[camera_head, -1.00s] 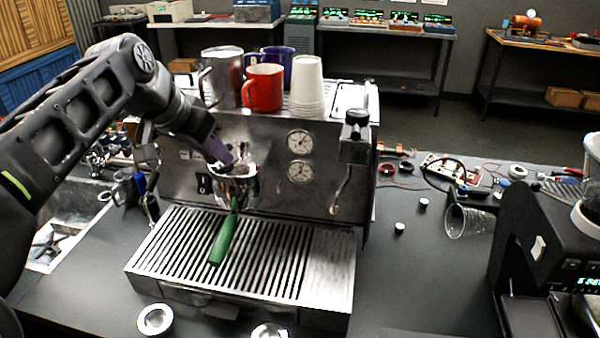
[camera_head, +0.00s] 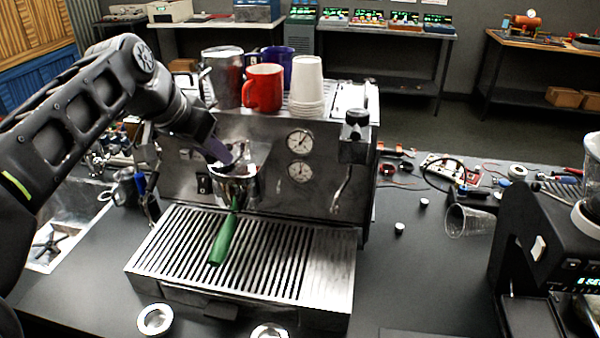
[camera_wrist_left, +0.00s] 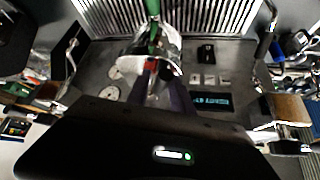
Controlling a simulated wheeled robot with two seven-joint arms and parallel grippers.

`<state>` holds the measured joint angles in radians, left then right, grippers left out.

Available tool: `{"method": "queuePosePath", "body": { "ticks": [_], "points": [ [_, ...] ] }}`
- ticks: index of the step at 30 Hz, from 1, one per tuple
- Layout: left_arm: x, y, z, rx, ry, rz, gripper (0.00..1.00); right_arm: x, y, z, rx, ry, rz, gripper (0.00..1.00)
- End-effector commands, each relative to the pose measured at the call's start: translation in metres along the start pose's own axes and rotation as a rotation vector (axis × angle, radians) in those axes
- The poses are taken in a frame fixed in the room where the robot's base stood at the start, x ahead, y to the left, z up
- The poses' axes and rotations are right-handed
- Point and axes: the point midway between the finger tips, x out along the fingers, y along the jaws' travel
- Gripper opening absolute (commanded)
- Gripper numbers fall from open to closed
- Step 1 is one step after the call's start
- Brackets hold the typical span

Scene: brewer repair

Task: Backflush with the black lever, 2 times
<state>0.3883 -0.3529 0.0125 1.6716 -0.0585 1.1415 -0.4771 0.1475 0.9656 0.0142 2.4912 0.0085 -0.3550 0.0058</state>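The espresso machine (camera_head: 265,185) stands on the dark counter. A portafilter with a green handle (camera_head: 224,238) sits in its group head (camera_head: 236,183), the handle pointing forward over the drip tray; the green handle also shows in the left wrist view (camera_wrist_left: 152,8). My left gripper (camera_head: 226,158) is at the top of the group head. In the left wrist view its two fingers (camera_wrist_left: 155,85) stand apart with a gap, near chrome and a small red part. I cannot make out the black lever; the gripper covers that spot. My right gripper is not in view.
A steel pitcher (camera_head: 224,78), red mug (camera_head: 263,88), purple mug (camera_head: 279,62) and white cups (camera_head: 307,85) stand on the machine. A black knob (camera_head: 357,118) is at its right. A grinder (camera_head: 545,240) stands at the right.

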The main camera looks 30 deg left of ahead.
Motion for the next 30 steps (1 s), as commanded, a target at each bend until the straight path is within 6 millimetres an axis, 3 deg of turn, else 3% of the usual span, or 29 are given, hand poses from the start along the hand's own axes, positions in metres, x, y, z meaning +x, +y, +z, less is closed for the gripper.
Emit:
{"method": "queuePosePath", "body": {
  "ticks": [30],
  "points": [
    [0.001,0.016,-0.001,-0.14,-0.001,-0.096,0.27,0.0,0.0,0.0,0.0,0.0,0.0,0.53]
  ]
}}
